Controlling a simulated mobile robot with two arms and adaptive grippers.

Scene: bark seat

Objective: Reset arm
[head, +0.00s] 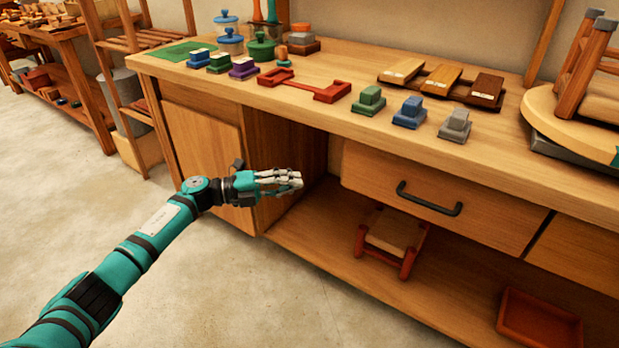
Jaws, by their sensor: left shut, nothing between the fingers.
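My left arm reaches in from the lower left, teal with black bands. Its gripper (290,180) is shut and empty, with pale fingers pointing right. It hangs in front of the open bay of the wooden workbench (340,120), below the bench top and left of the drawer (440,195). I cannot tell whether it touches the bench; it looks apart from it. My right gripper is not in view.
The bench top holds several colored blocks, lidded jars (261,47), a red bracket (305,84) and wooden sample pieces (443,78). A small red-legged stool (393,236) and a red tray (539,318) sit on the lower shelf. The floor (240,290) at lower left is clear.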

